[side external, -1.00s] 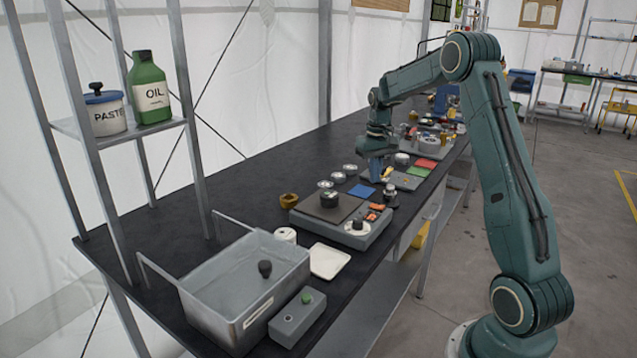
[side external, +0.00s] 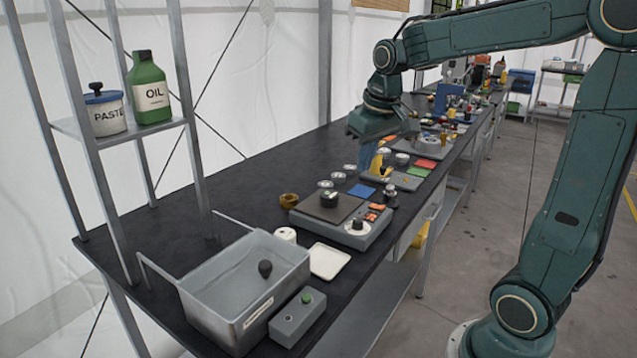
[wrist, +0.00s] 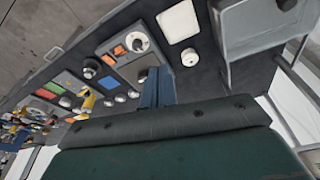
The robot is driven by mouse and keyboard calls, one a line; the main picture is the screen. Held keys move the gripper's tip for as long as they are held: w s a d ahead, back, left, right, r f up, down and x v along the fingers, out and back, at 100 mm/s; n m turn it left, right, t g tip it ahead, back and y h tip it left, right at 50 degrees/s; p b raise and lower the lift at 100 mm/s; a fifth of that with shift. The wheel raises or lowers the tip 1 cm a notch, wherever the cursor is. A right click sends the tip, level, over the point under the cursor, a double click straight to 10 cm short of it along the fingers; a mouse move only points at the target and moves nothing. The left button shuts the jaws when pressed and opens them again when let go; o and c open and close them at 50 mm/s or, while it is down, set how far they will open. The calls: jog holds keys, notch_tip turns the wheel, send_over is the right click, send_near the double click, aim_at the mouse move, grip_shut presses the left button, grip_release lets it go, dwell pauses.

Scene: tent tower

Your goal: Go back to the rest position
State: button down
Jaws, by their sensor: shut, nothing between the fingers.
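My gripper (side external: 368,160) hangs above the long black bench, past the grey scale-like unit as the side external view looks, pointing down. Its blue fingers are together with nothing between them. In the wrist view my gripper (wrist: 156,88) shows the blue fingers closed in the middle, above the bench, with the items well below. The arm is raised, with the elbow at the upper right of the side external view.
A grey unit with a dark plate (side external: 327,207) sits mid-bench. Nearer are a metal basin (side external: 225,295), a white tray (side external: 329,261) and a button box (side external: 298,318). A shelf holds a green oil bottle (side external: 148,88) and a paste pot (side external: 105,115). Several small parts crowd the far bench.

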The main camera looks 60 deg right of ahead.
jog(key=s+a+f+n+t+y, duration=0.1)
jog(key=s+a+n+t, duration=0.2)
jog(key=s+a, duration=0.8)
jog(key=s, duration=0.4)
jog(key=shift+a, duration=0.35)
